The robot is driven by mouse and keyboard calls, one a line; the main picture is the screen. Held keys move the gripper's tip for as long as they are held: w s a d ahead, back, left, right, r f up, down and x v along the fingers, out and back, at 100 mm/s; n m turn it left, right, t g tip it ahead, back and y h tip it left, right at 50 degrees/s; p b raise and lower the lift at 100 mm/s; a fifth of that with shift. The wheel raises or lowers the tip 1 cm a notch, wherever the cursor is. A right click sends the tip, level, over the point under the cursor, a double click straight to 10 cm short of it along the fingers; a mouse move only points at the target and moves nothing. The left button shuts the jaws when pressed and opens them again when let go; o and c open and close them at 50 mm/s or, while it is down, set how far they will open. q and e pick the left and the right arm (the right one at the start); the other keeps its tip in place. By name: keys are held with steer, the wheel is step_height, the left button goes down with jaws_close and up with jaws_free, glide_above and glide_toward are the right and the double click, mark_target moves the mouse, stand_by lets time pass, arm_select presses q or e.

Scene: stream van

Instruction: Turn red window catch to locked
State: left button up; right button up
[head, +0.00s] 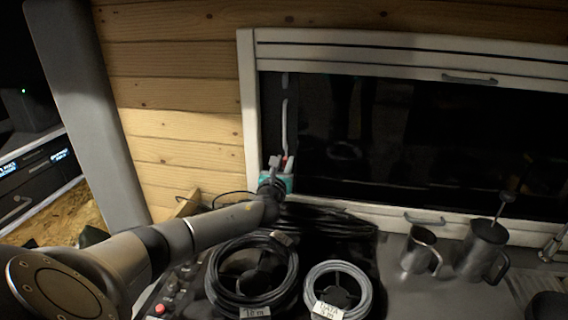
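The window (420,130) has a white frame and dark glass. A small red piece (285,159), which looks like the red window catch, shows at the lower left of the window, just inside the frame. Most of it is hidden by my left gripper (280,166), whose arm reaches in from the lower left. The gripper is at the catch, with a teal part (290,183) beside it. It is too small and dark to tell whether the fingers touch or hold the catch. The catch's angle cannot be made out. My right gripper is not in view.
Coiled cables (222,275) and a second, lighter coil (312,280) lie below the window on a dark surface. A metal mug (417,252) and a plunger pot (480,250) stand on the counter to the right. A wooden plank wall (180,120) is left of the window.

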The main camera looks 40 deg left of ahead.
arm_select(q)
jaws_close()
steer(key=shift+n, duration=0.3)
steer(key=shift+s+a+f+n+b, duration=0.15)
steer(key=shift+n+b, duration=0.9)
steer(key=shift+n, duration=1.8)
steer(key=shift+s+a+f+n+b, duration=0.15)
steer(key=shift+n+b, duration=0.9)
steer(key=shift+n, duration=1.85)
steer(key=shift+a+f+n+b, duration=0.25)
steer(key=shift+n+b, duration=0.8)
steer(key=shift+n, duration=1.8)
